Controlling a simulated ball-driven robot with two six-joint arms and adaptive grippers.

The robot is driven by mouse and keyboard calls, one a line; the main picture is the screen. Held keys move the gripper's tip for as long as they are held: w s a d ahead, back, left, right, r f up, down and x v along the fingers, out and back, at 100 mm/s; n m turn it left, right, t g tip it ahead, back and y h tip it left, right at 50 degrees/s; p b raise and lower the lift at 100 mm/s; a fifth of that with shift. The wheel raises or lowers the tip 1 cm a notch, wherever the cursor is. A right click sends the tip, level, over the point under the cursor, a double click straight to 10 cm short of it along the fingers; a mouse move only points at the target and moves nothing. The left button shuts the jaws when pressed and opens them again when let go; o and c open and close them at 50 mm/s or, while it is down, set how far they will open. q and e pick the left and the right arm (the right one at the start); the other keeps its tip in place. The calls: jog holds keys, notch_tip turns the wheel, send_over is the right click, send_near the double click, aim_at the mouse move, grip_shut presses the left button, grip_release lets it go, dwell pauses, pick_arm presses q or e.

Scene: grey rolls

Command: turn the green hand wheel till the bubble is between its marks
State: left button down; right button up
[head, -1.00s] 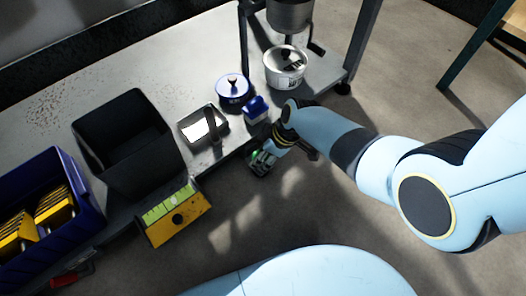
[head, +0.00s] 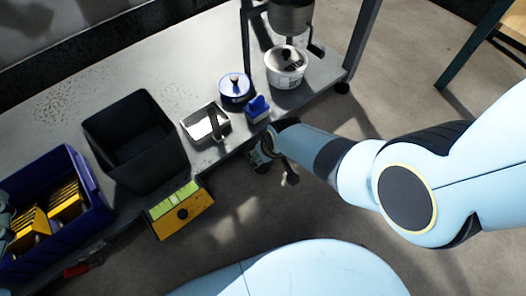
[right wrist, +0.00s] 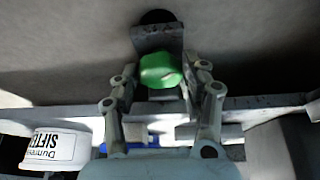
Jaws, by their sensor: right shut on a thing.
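The green hand wheel (right wrist: 161,70) is in the middle of the right wrist view, in front of a dark bracket. My right gripper (right wrist: 162,82) is shut on it, one finger at each side. In the head view my right gripper (head: 264,157) is at the bench's front edge, with the wheel mostly hidden. The yellow level (head: 181,213) with its bright green vial (head: 175,201) is at the front edge, further left. The bubble and its marks are too small to read. A pale sliver at the left border may be my left gripper (head: 5,235).
On the bench (head: 60,115) are a blue bin (head: 90,185) with yellow items, a black bin (head: 135,150), a metal tray (head: 205,122), a blue lidded pot (head: 235,87), a small blue object (head: 258,108) and a white tub (head: 286,68).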

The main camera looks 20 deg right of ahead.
dwell(0.4)
jog(key=o, duration=1.1)
jog(key=shift+o, duration=0.2)
jog(key=v, duration=0.7)
jog(key=shift+r, duration=0.2)
jog(key=shift+s, duration=0.15)
